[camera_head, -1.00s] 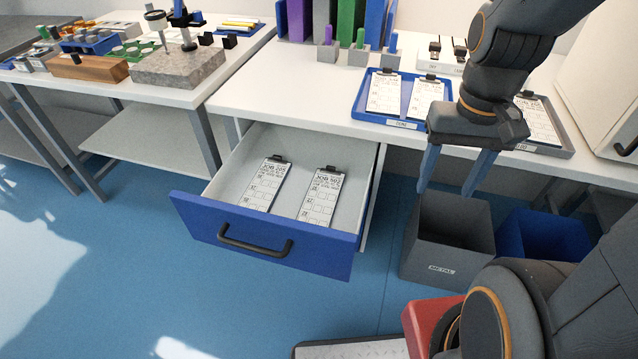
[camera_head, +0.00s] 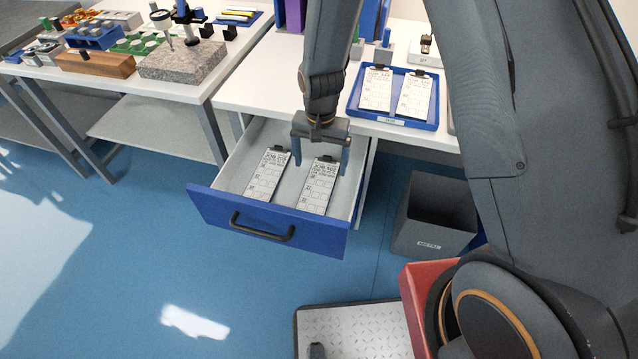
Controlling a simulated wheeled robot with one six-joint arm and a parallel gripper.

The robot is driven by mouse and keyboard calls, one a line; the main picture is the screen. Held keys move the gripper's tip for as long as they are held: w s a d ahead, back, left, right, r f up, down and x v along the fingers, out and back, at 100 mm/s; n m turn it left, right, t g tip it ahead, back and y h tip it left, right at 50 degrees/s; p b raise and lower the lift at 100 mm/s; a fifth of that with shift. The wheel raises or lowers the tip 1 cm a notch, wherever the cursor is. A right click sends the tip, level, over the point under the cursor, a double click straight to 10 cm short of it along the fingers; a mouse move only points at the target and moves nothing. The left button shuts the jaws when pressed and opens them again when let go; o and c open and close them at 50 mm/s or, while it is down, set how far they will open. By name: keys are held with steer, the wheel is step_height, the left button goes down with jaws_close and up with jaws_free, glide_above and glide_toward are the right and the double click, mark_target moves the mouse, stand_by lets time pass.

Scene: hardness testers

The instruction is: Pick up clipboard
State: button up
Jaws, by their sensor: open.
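Two clipboards lie flat in the open drawer: a left one (camera_head: 266,177) and a right one (camera_head: 317,189), each with a printed white sheet and a dark clip at the far end. My gripper (camera_head: 320,168) is open and points down over the right clipboard's clip end. Its fingers appear on either side of that clipboard, and I cannot tell how high above it they are. Two more clipboards, one left (camera_head: 377,90) and one right (camera_head: 414,96), lie in a blue tray (camera_head: 393,122) on the bench.
The drawer's blue front (camera_head: 268,229) with its black handle faces the room. A grey METAL bin (camera_head: 432,225) stands right of the drawer. A granite-based gauge stand (camera_head: 183,60) is on the left table. My arm hides the right bench.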

mark_target(319, 185)
steer(key=shift+s+a+f+p, duration=0.15)
steer(key=shift+f+p, duration=0.3)
steer(key=shift+f, duration=1.55)
steer(key=shift+a+f+p, duration=0.1)
steer(key=shift+f+p, duration=0.35)
steer(key=shift+f, duration=1.55)
steer(key=shift+c, duration=0.5)
steer(key=c, duration=1.2)
steer(key=shift+r, duration=0.1)
